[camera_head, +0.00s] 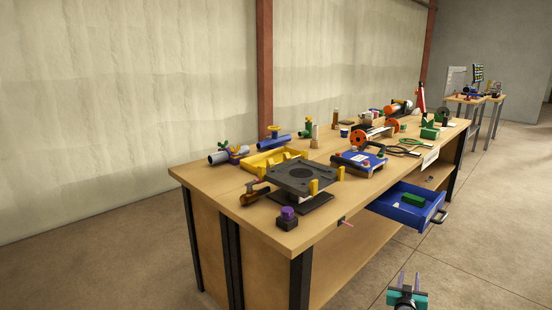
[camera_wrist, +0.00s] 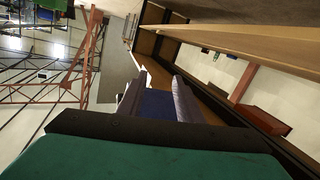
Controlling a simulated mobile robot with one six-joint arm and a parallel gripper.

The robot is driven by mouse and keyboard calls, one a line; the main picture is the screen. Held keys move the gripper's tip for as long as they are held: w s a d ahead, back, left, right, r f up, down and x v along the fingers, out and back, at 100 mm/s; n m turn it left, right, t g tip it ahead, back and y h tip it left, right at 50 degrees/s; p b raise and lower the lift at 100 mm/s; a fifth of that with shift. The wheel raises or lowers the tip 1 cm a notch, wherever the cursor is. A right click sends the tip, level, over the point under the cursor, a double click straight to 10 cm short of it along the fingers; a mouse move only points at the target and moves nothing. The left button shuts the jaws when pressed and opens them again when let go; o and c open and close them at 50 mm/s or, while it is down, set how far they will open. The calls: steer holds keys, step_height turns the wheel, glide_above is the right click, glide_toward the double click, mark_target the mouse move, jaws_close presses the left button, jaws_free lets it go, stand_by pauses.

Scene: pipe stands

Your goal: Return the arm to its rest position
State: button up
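My gripper (camera_head: 409,281) shows at the bottom edge of the head view, low in front of the workbench and right of its near corner. It has a teal body and two thin grey-purple fingers pointing up. The fingers stand apart with a gap between them. In the wrist view the two fingers (camera_wrist: 157,100) also stand apart, with nothing held between them. The rest of my arm is out of view in the head view.
The wooden workbench (camera_head: 190,173) holds pipes, clamps and tools. Its blue drawer (camera_head: 416,219) stands open toward my side, with a green block (camera_head: 413,199) inside. The floor right of the bench is clear. Another table (camera_head: 466,99) stands at the far right.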

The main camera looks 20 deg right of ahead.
steer(key=w+a+f+n+g+y+p, duration=0.1)
steer(key=w+a+f+y+p, duration=0.3)
steer(key=a, duration=0.6)
steer(key=a+f+n+g+y+p, duration=0.1)
steer(key=a+f+y, duration=0.1)
steer(key=a+f, duration=0.55)
steer(key=w+a+f+n+g+y+p, duration=0.1)
steer(key=w+a+f+y+p, duration=0.2)
steer(key=a, duration=0.8)
steer(key=s+a+f+n+g+y+p, duration=0.1)
steer(key=s+a+f+g+p, duration=0.1)
steer(key=s+a, duration=0.35)
steer(key=s+a+f+n+g+y+p, duration=0.1)
steer(key=s+a+g+y, duration=0.15)
steer(key=a, duration=0.65)
steer(key=s+a+f+n+g+y+p, duration=0.1)
steer(key=s+a+f+g+p, duration=0.1)
steer(key=s+a, duration=0.45)
steer(key=s+a+r+n+g+p, duration=0.1)
steer(key=s+a+r+g+p, duration=0.1)
steer(key=s+a, duration=0.4)
steer(key=s+a+r+n+g+p, duration=0.1)
steer(key=s+a+g, duration=0.3)
steer(key=s, duration=0.5)
steer(key=shift+a+r+p, duration=0.65)
steer(key=shift+a+r, duration=0.1)
steer(key=shift+a, duration=0.15)
